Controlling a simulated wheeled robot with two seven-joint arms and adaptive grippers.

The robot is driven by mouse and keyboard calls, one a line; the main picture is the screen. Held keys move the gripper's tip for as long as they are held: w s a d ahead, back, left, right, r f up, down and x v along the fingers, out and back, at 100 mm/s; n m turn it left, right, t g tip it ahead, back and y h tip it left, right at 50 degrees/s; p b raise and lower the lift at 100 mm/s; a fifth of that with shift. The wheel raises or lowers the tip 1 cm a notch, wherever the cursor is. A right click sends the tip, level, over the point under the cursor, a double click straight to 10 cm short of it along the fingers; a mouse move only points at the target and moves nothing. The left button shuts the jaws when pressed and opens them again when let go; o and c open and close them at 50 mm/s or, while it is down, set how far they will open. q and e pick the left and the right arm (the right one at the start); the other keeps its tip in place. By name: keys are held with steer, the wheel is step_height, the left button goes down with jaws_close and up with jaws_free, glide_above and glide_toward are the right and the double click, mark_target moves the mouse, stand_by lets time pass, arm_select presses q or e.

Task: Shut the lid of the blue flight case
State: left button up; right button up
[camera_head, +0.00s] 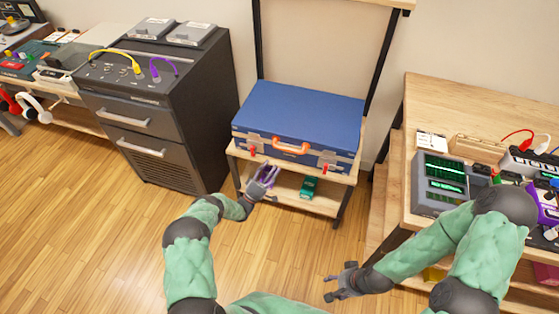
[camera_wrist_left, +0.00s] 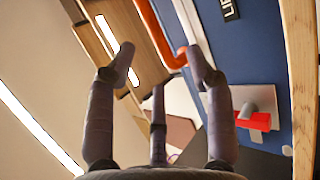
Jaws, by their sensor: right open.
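The blue flight case (camera_head: 305,108) lies on the upper board of a wooden shelf stand, its lid down flat over the body. I cannot tell whether a thin gap is left at the seam. An orange handle (camera_head: 291,146) and metal latches with red tabs are on its front. My left gripper (camera_head: 264,180) is in front of the stand, below the case's front left. In the left wrist view its fingers (camera_wrist_left: 161,66) are apart and empty near the orange handle (camera_wrist_left: 177,58) and a red latch tab (camera_wrist_left: 254,121). My right gripper (camera_head: 341,283) is open and empty, low right of the stand.
The wooden shelf stand (camera_head: 345,178) has a lower board with a green box (camera_head: 308,188). A dark drawer cabinet (camera_head: 160,110) stands close at left. A wooden workbench (camera_head: 470,105) with electronics stands at right. The floor in front is clear.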

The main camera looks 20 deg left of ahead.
arm_select(q)
steer(key=shift+v, duration=1.45)
steer(key=shift+w+a+r, duration=0.1)
steer(key=shift+r, duration=0.1)
